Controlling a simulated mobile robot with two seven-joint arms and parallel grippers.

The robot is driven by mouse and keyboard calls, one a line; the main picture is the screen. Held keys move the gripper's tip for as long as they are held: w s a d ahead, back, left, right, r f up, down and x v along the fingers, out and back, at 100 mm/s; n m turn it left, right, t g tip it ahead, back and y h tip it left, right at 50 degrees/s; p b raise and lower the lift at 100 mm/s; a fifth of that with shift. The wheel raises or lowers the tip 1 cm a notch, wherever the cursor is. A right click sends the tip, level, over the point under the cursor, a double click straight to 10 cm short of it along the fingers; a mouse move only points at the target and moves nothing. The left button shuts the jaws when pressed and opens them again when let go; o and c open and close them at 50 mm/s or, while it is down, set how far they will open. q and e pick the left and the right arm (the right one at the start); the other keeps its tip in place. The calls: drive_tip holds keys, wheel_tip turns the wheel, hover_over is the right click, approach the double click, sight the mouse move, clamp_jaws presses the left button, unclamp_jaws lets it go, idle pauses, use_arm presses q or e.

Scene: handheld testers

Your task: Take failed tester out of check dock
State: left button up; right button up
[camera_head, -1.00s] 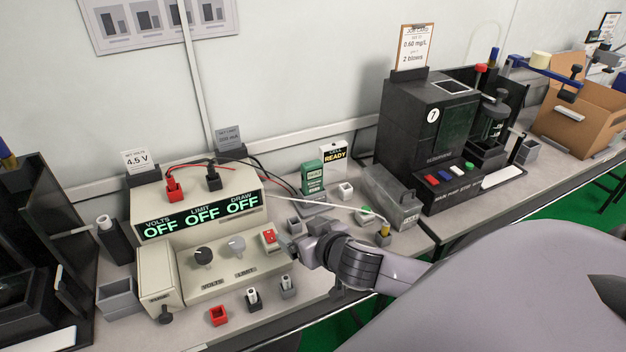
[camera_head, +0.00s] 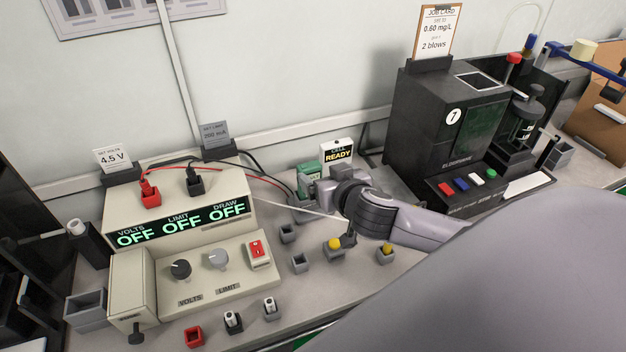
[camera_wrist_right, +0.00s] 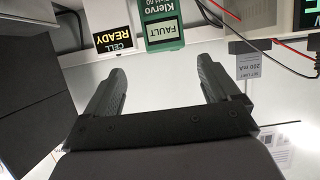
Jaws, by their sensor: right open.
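The tester is a green handheld unit (camera_head: 308,177) standing at the back of the bench, beside the "CELL READY" sign (camera_head: 338,151). In the right wrist view the tester (camera_wrist_right: 164,28) shows upside down with "FAULT" on its screen. The grey check dock (camera_head: 303,215) under it is mostly hidden by my right arm. My right gripper (camera_head: 326,190) is in front of the tester. In the wrist view its two fingers (camera_wrist_right: 162,68) are spread and empty, with the tester beyond the gap between them, not touched. My left gripper is not in view.
A cream power supply (camera_head: 190,215) with its displays off stands left, with red and black leads. Small grey holders (camera_head: 300,263), some with yellow-topped items, stand below my right arm. A black machine (camera_head: 440,125) marked 7 stands to the right.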

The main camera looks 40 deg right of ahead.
sight(311, 169)
drive_tip(key=shift+a+p+x, duration=0.15)
drive_tip(key=shift+x, duration=0.8)
drive_tip(key=shift+a+p+x, duration=0.15)
drive_tip(key=shift+x, duration=0.8)
drive_tip(key=shift+a+p+x, duration=0.15)
drive_tip(key=shift+a+x, duration=0.05)
drive_tip(key=shift+x, duration=0.75)
drive_tip(key=shift+w+d+f, duration=0.15)
drive_tip(key=shift+w+f, duration=0.3)
drive_tip(key=shift+w, duration=0.15)
drive_tip(key=c, duration=1.5)
drive_tip(key=shift+r, duration=0.1)
drive_tip(key=shift+c, duration=0.2)
